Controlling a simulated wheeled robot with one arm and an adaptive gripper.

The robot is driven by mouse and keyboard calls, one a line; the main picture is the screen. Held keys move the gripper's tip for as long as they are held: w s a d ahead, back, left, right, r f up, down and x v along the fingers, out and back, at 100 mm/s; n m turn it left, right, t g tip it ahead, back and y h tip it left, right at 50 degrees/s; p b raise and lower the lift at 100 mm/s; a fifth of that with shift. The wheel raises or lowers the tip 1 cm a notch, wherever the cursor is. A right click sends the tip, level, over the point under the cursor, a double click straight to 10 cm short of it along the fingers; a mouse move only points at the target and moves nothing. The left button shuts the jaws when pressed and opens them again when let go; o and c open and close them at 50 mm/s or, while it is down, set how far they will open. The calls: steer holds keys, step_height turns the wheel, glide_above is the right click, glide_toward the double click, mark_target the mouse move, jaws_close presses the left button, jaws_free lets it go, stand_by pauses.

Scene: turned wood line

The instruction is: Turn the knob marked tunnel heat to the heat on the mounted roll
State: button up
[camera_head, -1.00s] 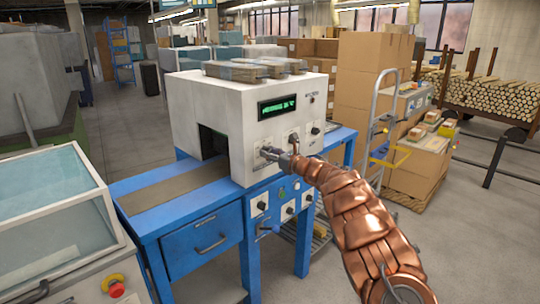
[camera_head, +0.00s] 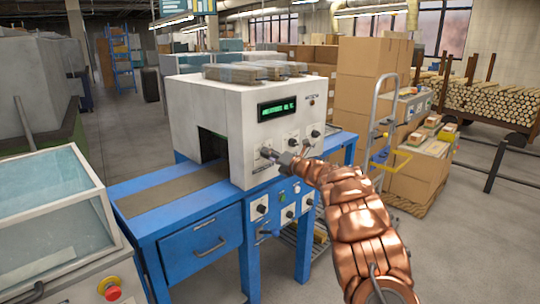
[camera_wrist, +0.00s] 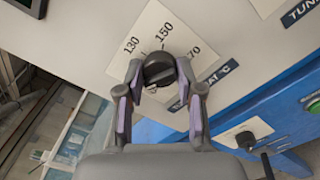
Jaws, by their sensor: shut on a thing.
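A dark round knob (camera_wrist: 160,69) sits on a white dial plate (camera_wrist: 150,30) marked 130, 150 and 170, with a partly covered label ending in "AT °C". My gripper (camera_wrist: 160,80) is shut on this knob, one finger on each side. Where its pointer stands is not clear. I cannot make out a mounted roll.
Another knob (camera_head: 315,133) is to the right on the machine front. Several knobs (camera_head: 262,208) are on the blue panel below; one also shows in the wrist view (camera_wrist: 245,140). A blue bench (camera_head: 190,225) stands under the machine. A red button (camera_head: 113,293) is at lower left.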

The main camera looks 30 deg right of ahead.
steer(key=m+p, duration=1.7)
steer(key=m, duration=0.7)
steer(key=shift+f+m, duration=0.1)
steer(key=shift+m, duration=0.3)
steer(key=shift+f, duration=0.1)
steer(key=o, duration=1.1)
steer(key=shift+o, duration=0.2)
steer(key=v, duration=1.2)
